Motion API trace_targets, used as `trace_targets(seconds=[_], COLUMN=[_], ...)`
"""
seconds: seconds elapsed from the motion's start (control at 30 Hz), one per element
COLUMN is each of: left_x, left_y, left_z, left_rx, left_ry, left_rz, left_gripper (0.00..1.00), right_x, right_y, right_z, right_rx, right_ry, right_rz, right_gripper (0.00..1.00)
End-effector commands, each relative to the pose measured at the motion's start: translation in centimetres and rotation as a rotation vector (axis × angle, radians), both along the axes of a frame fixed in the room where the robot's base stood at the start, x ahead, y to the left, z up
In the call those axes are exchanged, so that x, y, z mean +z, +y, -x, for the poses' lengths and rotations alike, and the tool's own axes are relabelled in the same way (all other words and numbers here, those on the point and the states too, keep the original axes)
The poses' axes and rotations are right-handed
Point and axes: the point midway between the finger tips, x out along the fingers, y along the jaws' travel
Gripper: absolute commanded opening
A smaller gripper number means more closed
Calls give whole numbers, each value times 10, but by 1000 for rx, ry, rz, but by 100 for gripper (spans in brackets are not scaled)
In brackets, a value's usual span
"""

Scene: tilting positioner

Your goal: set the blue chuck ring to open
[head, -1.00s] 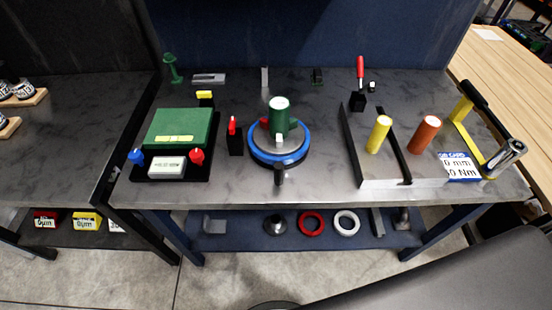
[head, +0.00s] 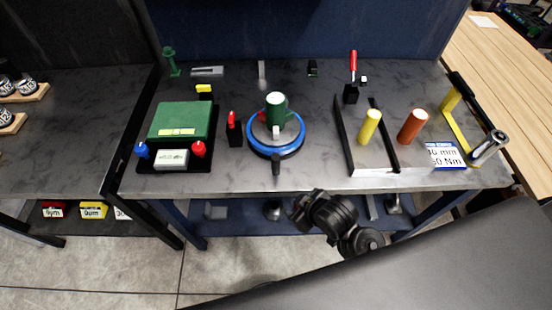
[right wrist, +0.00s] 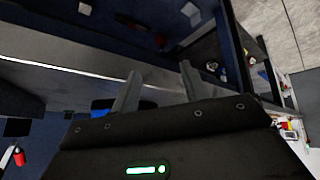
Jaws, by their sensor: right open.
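The blue chuck ring (head: 291,150) lies around the round chuck on the grey bench, near its front middle. Its short dark handle (head: 276,167) points toward the front edge. A green cylinder (head: 276,108) stands upright in the chuck, with a small white block in front of it. My right gripper (head: 298,206) is in front of the bench edge, below and right of the handle, apart from the ring. In the right wrist view its two fingers (right wrist: 159,86) are spread with nothing between them. A blue patch left of the fingers there is too unclear to name. My left gripper is not in view.
Left of the ring stand a red-topped black block (head: 235,130) and a green box (head: 180,121) on a black base. To the right, a tray (head: 385,170) holds a yellow cylinder (head: 370,127) and an orange cylinder (head: 412,127). Bare bench lies between ring and tray.

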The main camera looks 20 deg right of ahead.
Motion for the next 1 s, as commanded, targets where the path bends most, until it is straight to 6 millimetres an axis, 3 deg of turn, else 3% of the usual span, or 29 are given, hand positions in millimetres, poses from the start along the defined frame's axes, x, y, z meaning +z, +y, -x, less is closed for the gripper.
trace_targets(seconds=[0.03, 0.2, 0.4, 0.5, 0.6, 0.7, 0.77, 0.87, 1.0], left_x=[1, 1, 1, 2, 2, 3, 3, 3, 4], left_y=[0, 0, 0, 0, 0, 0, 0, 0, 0], left_z=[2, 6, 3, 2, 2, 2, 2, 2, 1], left_rx=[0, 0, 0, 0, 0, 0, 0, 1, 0], left_ry=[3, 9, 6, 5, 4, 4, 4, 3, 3], left_rz=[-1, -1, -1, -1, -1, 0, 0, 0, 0], left_gripper=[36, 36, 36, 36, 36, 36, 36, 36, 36], right_x=[19, 65, 133, 170, 198, 203, 195, 173, 144], right_y=[15, 72, 158, 209, 257, 285, 289, 274, 214], right_z=[-15, -54, -83, -80, -62, -36, -25, -16, -36], right_rx=[65, 304, 682, 945, 1275, 1628, 1843, 2211, 2696], right_ry=[-66, -281, -611, -824, -1059, -1253, -1334, -1397, -1297], right_rz=[2, 25, 91, 159, 267, 397, 485, 631, 811], right_gripper=[45, 45, 45, 45, 45, 45, 45, 45, 45])
